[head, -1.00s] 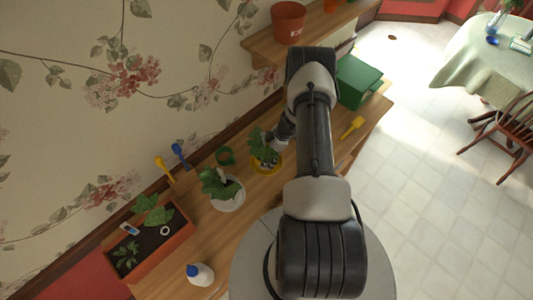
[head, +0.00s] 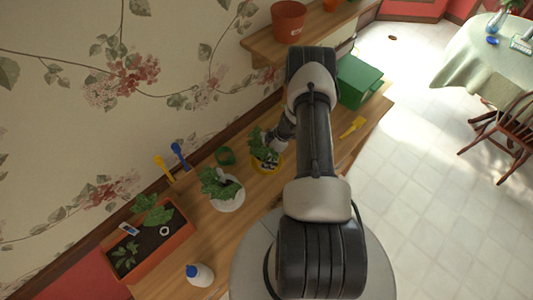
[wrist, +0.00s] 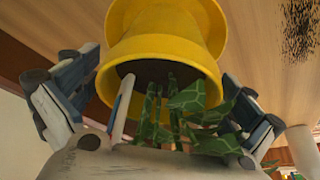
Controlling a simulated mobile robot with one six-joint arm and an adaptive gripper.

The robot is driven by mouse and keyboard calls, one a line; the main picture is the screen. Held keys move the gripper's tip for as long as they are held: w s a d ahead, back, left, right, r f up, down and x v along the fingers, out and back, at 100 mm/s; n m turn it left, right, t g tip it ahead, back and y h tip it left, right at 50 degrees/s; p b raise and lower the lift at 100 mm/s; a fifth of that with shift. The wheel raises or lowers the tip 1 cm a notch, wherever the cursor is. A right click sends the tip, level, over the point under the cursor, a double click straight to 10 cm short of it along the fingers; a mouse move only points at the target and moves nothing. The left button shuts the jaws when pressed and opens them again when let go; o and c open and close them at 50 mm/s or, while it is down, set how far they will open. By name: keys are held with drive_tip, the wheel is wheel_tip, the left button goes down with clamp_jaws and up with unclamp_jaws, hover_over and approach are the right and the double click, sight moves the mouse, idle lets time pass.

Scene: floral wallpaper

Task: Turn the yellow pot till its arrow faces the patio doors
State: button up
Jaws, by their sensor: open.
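The yellow pot (head: 279,170) stands on the wooden shelf, holding a leafy green plant (head: 259,144). My gripper (head: 270,158) is at the pot, partly hidden by leaves and my arm. In the wrist view the yellow pot (wrist: 165,45) fills the top middle, its rim toward me. My open gripper (wrist: 163,82) has one finger on each side of the rim. Contact cannot be told. Leaves and a thin white-and-blue piece (wrist: 122,107) show between the fingers. No arrow shows on the visible pot surface.

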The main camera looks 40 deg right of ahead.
drive_tip(key=v, duration=1.2)
drive_tip(key=shift+s+f, duration=0.1)
drive_tip(key=shift+s, duration=0.05)
idle(0.4)
